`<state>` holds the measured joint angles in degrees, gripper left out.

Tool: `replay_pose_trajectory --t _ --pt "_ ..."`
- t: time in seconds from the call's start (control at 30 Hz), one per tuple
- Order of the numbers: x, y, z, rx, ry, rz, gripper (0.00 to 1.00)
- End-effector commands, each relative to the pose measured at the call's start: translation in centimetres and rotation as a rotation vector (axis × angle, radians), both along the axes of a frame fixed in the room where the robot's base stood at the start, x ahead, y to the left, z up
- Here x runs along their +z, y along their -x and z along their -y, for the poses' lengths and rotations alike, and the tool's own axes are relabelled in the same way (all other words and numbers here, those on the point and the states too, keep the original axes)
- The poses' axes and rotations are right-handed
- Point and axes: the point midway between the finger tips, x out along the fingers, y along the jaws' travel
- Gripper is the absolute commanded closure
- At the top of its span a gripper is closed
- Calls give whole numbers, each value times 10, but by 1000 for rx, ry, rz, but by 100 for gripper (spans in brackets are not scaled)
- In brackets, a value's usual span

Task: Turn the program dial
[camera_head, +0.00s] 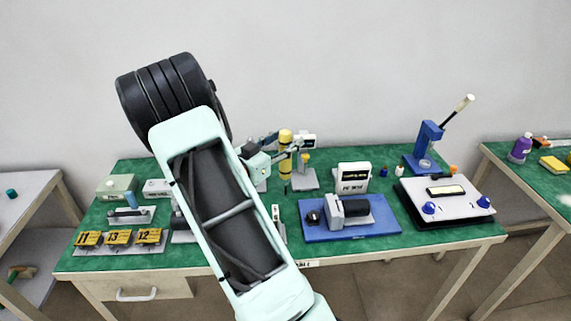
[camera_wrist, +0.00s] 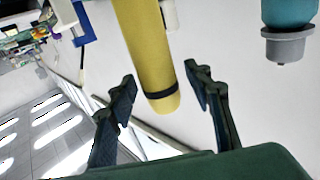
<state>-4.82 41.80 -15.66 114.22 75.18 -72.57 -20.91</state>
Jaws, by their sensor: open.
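No part that I can surely tell as the program dial shows in either view. A small dark round part (camera_head: 313,217) sits on the blue base (camera_head: 345,233) of a grey and black device, but I cannot tell what it is. My gripper (camera_head: 283,147) is raised above the back middle of the green table. Its dark fingers are open near a yellow cylinder (camera_head: 286,140). In the wrist view, the fingers spread to either side of the yellow cylinder (camera_wrist: 148,50), with gaps. The view is tilted. My arm hides part of the table's left middle.
The green table (camera_head: 130,262) holds several devices. Numbered yellow blocks (camera_head: 118,237) stand front left, a white sign box (camera_head: 353,178) at the middle, a blue lever press (camera_head: 428,140) back right, and a white panel (camera_head: 445,200) with blue knobs at right. Side tables flank it.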

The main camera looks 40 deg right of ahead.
Motion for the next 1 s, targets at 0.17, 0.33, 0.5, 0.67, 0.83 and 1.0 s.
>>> replay_pose_trajectory --t 0.17,0.33,0.5,0.67,0.83,1.0 --pt "0 0 -1 1 0 0 58" --pt "0 0 -1 1 -1 0 77" --pt "0 0 -1 1 -1 0 95" --pt "0 0 -1 1 -1 0 100" --pt "0 0 -1 1 -1 0 100" --pt "1 0 -1 1 1 2 100"
